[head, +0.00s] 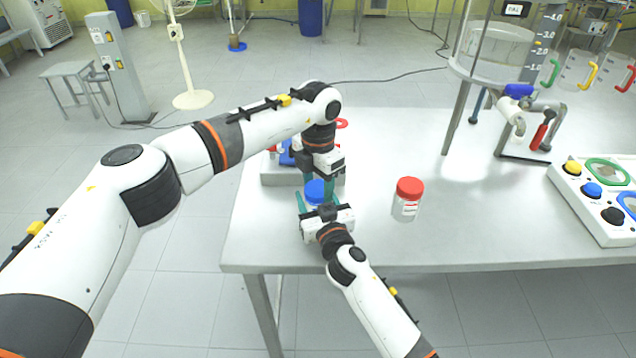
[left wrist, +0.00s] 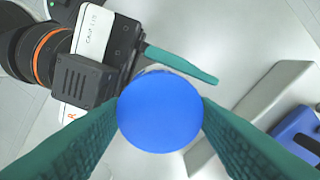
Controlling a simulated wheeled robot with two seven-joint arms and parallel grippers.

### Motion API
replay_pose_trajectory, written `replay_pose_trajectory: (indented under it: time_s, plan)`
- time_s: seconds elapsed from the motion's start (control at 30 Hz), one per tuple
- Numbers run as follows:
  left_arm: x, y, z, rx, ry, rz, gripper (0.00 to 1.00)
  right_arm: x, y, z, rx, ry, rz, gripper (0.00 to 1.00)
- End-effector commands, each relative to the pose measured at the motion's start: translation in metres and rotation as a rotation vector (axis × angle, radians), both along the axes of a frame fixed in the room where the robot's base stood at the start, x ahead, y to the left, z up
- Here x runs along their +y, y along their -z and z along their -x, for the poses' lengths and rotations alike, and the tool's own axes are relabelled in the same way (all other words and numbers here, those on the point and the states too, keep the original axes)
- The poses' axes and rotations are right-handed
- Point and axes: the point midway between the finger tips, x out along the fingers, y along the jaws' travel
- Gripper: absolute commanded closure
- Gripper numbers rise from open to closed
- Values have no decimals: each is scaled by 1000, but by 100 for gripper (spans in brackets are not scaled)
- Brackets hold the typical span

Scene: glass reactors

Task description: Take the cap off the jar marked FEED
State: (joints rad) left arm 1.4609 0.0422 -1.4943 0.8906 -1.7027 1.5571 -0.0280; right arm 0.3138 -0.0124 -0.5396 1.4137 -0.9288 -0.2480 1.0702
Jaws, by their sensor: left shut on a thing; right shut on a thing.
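A jar with a blue cap (head: 314,191) stands near the table's left front, largely hidden by my grippers. In the left wrist view the round cap (left wrist: 160,112) sits between the fingers. My left gripper (head: 322,186) reaches down from above, shut on the blue cap. My right gripper (head: 314,204) comes from the front and is shut on the jar's body, below the cap. One teal right finger (left wrist: 185,63) shows beside the jar in the left wrist view. A second jar with a red cap (head: 409,188) stands apart to the right. No FEED marking is readable on either jar.
A grey block with a blue part (head: 285,174) lies just behind the grippers. A glass vessel on a stand (head: 495,50) and a button panel (head: 597,200) are to the right. The table (head: 480,225) is clear right of the red-capped jar.

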Motion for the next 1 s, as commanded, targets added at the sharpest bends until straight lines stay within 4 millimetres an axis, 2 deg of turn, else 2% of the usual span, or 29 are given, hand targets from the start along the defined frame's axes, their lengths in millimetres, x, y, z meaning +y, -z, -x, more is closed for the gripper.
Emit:
replay_pose_trajectory:
  time_s: [0.8,1.0]
  plan:
    - [-2,-1,1,2,-1743,-1,75,-2,2,-1,4,4,1,100]
    - [-2,-1,0,1,-2028,-1,75,-2,2,-1,3,4,2,100]
